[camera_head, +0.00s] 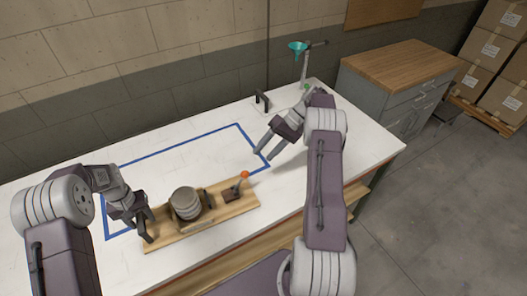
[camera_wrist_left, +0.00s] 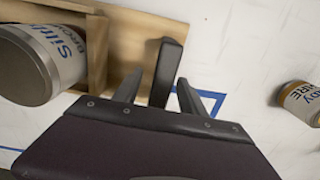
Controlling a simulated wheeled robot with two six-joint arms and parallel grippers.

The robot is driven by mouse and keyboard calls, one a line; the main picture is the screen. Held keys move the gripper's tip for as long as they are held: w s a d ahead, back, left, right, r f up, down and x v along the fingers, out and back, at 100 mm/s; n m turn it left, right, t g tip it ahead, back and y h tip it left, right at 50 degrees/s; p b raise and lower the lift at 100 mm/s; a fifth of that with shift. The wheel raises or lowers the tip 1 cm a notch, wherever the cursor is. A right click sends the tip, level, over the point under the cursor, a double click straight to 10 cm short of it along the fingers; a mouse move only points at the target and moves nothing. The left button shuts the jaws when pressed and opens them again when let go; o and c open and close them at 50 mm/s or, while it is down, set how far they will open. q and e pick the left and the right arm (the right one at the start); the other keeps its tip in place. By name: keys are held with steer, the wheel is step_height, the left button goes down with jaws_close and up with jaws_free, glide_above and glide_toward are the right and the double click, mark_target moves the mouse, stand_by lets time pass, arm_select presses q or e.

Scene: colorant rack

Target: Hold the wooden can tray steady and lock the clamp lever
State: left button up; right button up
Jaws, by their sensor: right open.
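The wooden can tray (camera_head: 215,221) lies near the front edge of the white table, with a can (camera_head: 185,205) in its holder; the can also shows in the left wrist view (camera_wrist_left: 40,65). The clamp on the tray has a lever with an orange knob (camera_head: 244,175), which stands up at a tilt. My left gripper (camera_head: 146,228) is at the tray's left end, its fingers on either side of a dark upright block (camera_wrist_left: 165,75). I cannot tell whether they press on it. My right gripper (camera_head: 263,154) is open and empty, behind and right of the knob, apart from it.
A blue outline (camera_head: 180,144) marks the table behind the tray, and its inside looks mostly clear. A second can (camera_wrist_left: 302,102) shows in the left wrist view. A black bracket (camera_head: 262,101) and a stand with a green funnel (camera_head: 299,47) are at the back.

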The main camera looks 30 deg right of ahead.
arm_select(q)
step_height(320, 180, up, 12)
stand_by(0.4)
